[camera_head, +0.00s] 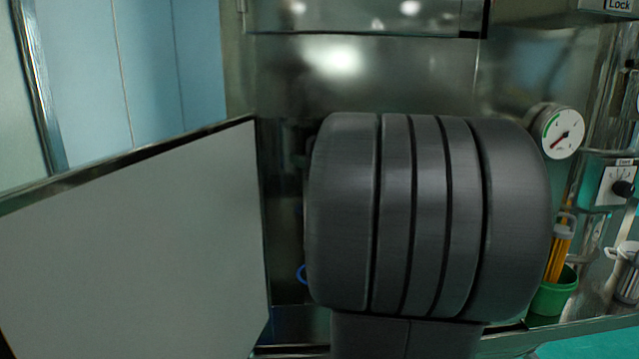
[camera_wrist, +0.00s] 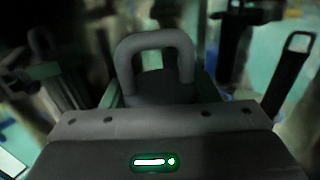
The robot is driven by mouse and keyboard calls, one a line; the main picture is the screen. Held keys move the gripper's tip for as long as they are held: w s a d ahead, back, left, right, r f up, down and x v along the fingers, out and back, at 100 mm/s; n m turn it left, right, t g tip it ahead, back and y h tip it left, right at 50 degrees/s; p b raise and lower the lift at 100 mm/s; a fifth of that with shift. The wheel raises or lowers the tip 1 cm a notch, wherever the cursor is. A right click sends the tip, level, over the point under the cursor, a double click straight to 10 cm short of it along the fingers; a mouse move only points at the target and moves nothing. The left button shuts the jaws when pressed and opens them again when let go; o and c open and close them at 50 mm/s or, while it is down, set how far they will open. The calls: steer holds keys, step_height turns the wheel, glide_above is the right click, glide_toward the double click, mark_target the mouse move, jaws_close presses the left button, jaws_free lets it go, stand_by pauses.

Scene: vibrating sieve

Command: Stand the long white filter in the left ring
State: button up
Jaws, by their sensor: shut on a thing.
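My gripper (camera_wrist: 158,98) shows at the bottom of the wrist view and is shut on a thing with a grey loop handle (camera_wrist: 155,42). The handle stands up in the middle, and the body under it is dark and mostly hidden, so I cannot tell its colour or length. In the head view my own arm covers the centre, and my gripper and the held thing are hidden. A small part of a blue ring (camera_head: 301,273) shows at the arm's left edge. I cannot make out the long white filter or the left ring for certain.
A pale panel (camera_head: 150,260) fills the lower left. At the right are a round gauge (camera_head: 563,134), a knob box (camera_head: 613,185), a green cup (camera_head: 555,292) with yellow sticks and a metal canister (camera_head: 628,272). Dark handled things (camera_wrist: 288,75) flank the wrist view, blurred.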

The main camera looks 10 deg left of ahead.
step_height(320, 180, down, 7)
stand_by(0.4)
steer(key=shift+a, duration=0.1)
steer(key=shift+f, duration=0.15)
steer(key=o, duration=1.5)
steer(key=b+v, duration=0.2)
steer(key=v, duration=1)
